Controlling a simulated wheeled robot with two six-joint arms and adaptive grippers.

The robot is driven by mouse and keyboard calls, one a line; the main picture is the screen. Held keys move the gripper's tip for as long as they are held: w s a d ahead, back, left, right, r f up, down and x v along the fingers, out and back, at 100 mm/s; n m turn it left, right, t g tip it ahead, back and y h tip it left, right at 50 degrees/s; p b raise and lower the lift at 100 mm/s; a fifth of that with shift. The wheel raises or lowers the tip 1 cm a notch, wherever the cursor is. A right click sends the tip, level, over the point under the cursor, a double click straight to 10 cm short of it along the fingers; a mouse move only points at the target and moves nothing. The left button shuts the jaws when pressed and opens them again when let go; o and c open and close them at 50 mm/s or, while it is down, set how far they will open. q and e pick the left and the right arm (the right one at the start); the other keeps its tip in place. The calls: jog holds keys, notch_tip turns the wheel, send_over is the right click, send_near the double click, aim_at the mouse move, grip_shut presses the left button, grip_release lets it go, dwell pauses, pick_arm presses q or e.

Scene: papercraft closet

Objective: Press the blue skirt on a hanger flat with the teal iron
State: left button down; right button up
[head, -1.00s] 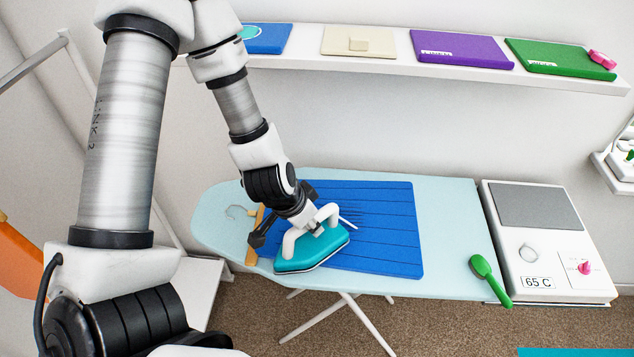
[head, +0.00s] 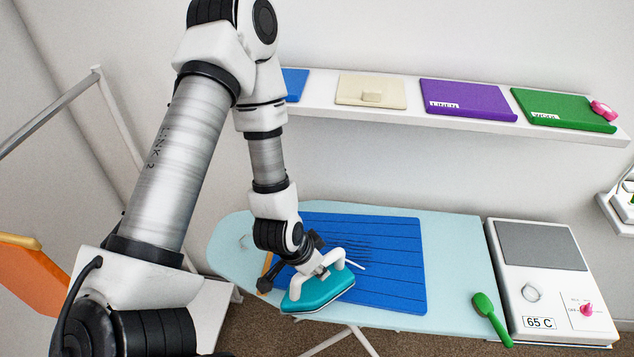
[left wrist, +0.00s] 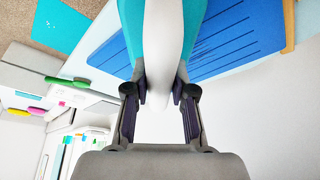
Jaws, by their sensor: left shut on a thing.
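The teal iron (head: 318,291) with a white handle is on or just above the lower left part of the blue skirt (head: 390,255). My left gripper (head: 322,272) is shut on the iron's white handle. In the left wrist view the handle (left wrist: 163,50) runs between my left gripper's fingers (left wrist: 160,95). The skirt lies spread on the pale blue ironing board (head: 460,260), with dark lines along it and a cluster of short creases near its upper middle. The wooden hanger (head: 267,264) at its left is partly hidden by my arm. My right gripper is not in view.
A white station (head: 545,275) reading 65 C stands at the right with a pink knob (head: 586,309). A green brush (head: 490,318) lies at the board's right end. A wall shelf (head: 450,124) holds folded coloured items. An orange garment (head: 35,280) hangs at left.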

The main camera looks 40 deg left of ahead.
pick_arm(q)
jog(key=shift+s+d+f, duration=0.15)
jog(key=shift+s+d, duration=0.05)
jog(key=shift+s, duration=0.25)
jog(key=shift+f, duration=0.2)
jog(key=shift+w+f, duration=0.15)
jog(key=shift+w, duration=0.15)
jog(key=w, duration=0.2)
jog(key=w+b, duration=0.1)
jog(key=w, duration=0.2)
jog(key=w+a+b, duration=0.1)
jog(key=w, duration=0.2)
jog(key=shift+f, duration=0.4)
jog(key=w+r+b, duration=0.3)
jog(key=w+b, duration=0.1)
jog(key=w, duration=0.6)
jog(key=shift+s, duration=0.1)
notch_tip(320, 180, down, 5)
jog(key=b, duration=0.5)
jog(key=shift+r, duration=0.1)
